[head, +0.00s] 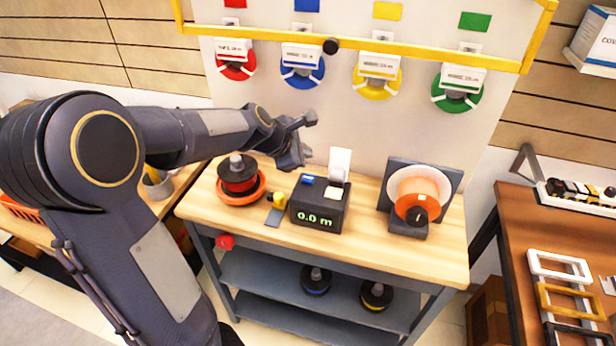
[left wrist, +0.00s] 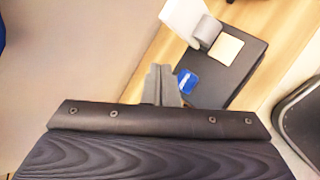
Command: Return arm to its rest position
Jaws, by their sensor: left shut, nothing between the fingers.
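My left arm (head: 110,190) comes in from the left and reaches over the wooden workbench. My left gripper (head: 308,136) is above the bench, close to the wall panel and above and left of the black meter box (head: 318,207). It is shut and empty. In the left wrist view the closed fingers (left wrist: 162,84) point toward the meter box (left wrist: 232,65) and its blue button (left wrist: 187,81). My right gripper is in neither view.
The workbench (head: 400,245) holds a dark-red spool (head: 238,175) on an orange dish and an orange reel on a stand (head: 418,195). Several coloured spools hang behind under a yellow rail (head: 350,46). A brown table (head: 540,240) with frames stands at right.

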